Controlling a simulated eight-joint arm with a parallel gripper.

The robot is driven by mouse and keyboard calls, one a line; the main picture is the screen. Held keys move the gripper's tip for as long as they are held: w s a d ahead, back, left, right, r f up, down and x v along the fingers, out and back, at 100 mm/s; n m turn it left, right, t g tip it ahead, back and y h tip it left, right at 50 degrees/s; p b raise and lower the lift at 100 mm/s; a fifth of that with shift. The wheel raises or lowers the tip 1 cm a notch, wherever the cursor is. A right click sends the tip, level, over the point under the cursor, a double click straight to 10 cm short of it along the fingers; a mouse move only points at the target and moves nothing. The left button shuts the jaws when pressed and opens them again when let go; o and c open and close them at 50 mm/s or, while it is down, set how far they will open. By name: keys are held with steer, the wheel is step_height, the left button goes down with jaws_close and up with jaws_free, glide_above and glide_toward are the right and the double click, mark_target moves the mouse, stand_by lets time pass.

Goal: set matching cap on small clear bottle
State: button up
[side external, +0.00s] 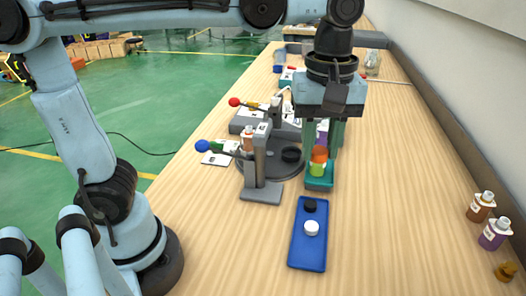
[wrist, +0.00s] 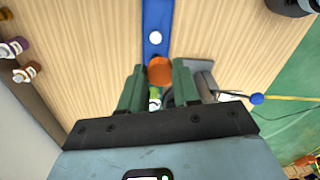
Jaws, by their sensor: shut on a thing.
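My gripper (side external: 321,150) has its green fingers closed on an orange round cap (side external: 319,154), which shows as a disc between the fingertips in the wrist view (wrist: 160,71). In the wrist view the bottle is partly hidden below the cap (wrist: 154,97). A small bottle with orange-brown content (side external: 248,143) stands at the grey lever press (side external: 262,170). I cannot tell which bottle is the small clear one.
A blue tray (side external: 296,250) in front holds a black cap (side external: 310,205) and a white cap (side external: 312,228). A blue-knobbed lever (side external: 202,146) and a red-knobbed lever (side external: 235,102) stand left. Brown (side external: 480,206) and purple (side external: 494,234) bottles are far right.

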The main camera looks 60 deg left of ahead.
steer(key=w+a+n, duration=0.3)
steer(key=w+a, duration=0.2)
steer(key=a, duration=0.5)
steer(key=n, duration=0.5)
glide_above(249, 127)
steer(key=f, duration=0.1)
steer(key=shift+d+f, duration=0.15)
steer(key=shift+f, duration=5)
steer(key=shift+f, duration=0.7)
steer(key=o, duration=1.1)
steer(key=shift+o, duration=0.2)
